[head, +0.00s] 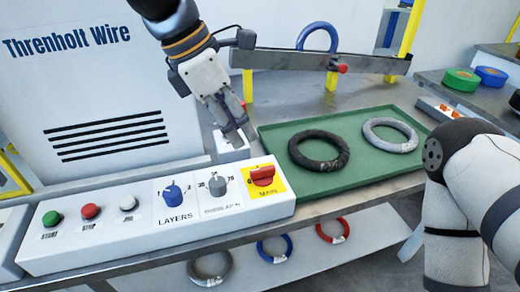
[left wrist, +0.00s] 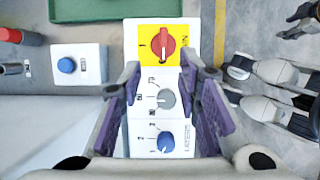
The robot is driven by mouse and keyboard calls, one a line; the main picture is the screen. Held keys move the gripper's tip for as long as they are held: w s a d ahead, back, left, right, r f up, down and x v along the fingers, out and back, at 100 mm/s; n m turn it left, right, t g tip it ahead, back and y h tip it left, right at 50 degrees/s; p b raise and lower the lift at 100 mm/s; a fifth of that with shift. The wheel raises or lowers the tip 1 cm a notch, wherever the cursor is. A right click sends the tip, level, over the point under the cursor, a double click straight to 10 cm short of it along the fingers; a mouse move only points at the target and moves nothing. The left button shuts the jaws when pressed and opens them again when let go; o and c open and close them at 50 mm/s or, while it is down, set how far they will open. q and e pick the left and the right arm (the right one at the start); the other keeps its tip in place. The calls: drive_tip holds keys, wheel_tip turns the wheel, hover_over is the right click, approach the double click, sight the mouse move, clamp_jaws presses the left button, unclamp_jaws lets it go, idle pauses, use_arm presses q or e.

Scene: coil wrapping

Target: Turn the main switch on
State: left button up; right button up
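The main switch is a red rotary knob (head: 263,176) on a yellow plate at the right end of the white control panel (head: 150,221). In the left wrist view the knob (left wrist: 163,43) is beyond my fingertips, its handle lying along the panel's length. My left gripper (head: 234,122) is above and behind the panel, pointing down, apart from the knob. In the left wrist view its fingers (left wrist: 160,80) are spread with nothing between them. My right arm is at the right; a dark gripper-like part (left wrist: 302,20) shows at the wrist view's edge, its state unclear.
Beside the switch are a grey overlap knob (head: 217,185) and a blue layers knob (head: 172,193). Green, red and white buttons sit further left. A green tray (head: 275,150) with two coils lies right of the panel. A grey bar (head: 300,61) stands behind.

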sight(262, 168)
use_arm(q)
drive_tip(key=x, duration=0.7)
drive_tip(key=b+x, duration=0.1)
drive_tip(key=x, duration=0.3)
drive_tip(key=shift+s, duration=0.35)
drive_tip(key=shift+a, duration=0.1)
clamp_jaws()
